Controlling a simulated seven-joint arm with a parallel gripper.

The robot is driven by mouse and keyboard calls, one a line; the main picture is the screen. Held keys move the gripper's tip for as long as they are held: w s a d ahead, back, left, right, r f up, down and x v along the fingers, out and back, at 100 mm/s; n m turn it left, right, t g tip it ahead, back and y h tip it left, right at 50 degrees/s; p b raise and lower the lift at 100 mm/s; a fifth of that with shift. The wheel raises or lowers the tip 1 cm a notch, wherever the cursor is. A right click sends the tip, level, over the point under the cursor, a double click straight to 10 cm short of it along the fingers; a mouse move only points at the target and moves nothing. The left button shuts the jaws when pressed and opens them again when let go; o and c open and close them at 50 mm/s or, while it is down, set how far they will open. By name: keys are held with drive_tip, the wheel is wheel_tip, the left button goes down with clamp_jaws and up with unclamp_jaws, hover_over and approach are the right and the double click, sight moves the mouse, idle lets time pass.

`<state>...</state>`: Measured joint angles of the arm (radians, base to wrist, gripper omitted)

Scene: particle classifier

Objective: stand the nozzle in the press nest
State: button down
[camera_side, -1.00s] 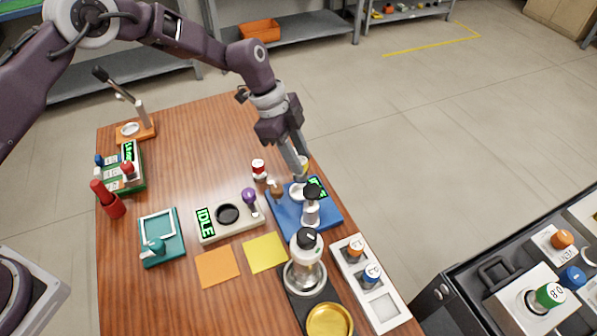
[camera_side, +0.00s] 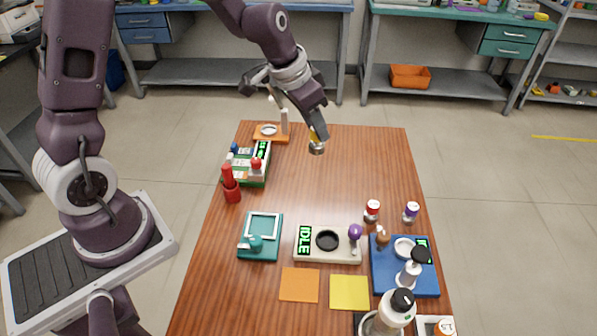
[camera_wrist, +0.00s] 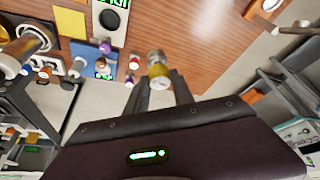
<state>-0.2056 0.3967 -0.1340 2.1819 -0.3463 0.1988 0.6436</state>
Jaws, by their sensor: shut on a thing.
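My gripper (camera_side: 318,136) is shut on the nozzle, in the air over the back part of the table. The nozzle (camera_side: 316,148) is a small metallic piece with a yellow band. In the wrist view the nozzle (camera_wrist: 157,66) sticks out between the fingertips of my gripper (camera_wrist: 158,84). The press (camera_side: 283,122) stands at the table's back edge, left of my gripper. It has an orange base, a pale upright and a lever partly behind my gripper. Its nest (camera_side: 268,130) is a pale ring on the base and looks empty.
A green rack (camera_side: 245,172) with coloured pieces and a red bottle (camera_side: 231,188) stand at the left edge. A teal frame (camera_side: 262,226), the IDLE unit (camera_side: 327,256) and a blue station (camera_side: 388,280) lie toward the front. The middle of the table is clear.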

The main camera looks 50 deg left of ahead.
drive_tip(key=s+a+n+y, duration=0.1)
drive_tip(key=s+a+n, duration=0.1)
drive_tip(key=s+a, duration=0.1)
drive_tip(key=s+d+f+m+g+h, duration=0.1)
drive_tip(key=s+d+f+m, duration=0.15)
drive_tip(key=d, duration=0.55)
drive_tip(key=s+d+f+m+h, duration=0.1)
drive_tip(key=s+d+f+m, duration=0.1)
drive_tip(key=s+d+m, duration=0.35)
drive_tip(key=s+d+f+m+g+h, duration=0.1)
drive_tip(key=d+f+m, duration=0.1)
drive_tip(key=d, duration=0.8)
drive_tip(key=s+d+f+m+g+h, duration=0.1)
drive_tip(key=s+d+f+m, duration=0.1)
drive_tip(key=s+d+m, duration=0.45)
drive_tip(key=s+d+f+m+g, duration=0.15)
drive_tip(key=s+d, duration=0.25)
drive_tip(key=s, duration=0.6)
drive_tip(key=shift+n+h, duration=0.3)
drive_tip(key=f, duration=0.7)
drive_tip(key=s+f, duration=0.1)
drive_tip(key=f, duration=0.2)
drive_tip(key=shift+d+f, duration=0.3)
drive_tip(key=shift+d, duration=0.05)
drive_tip(key=shift+f, duration=0.15)
drive_tip(key=c, duration=1.1)
unclamp_jaws()
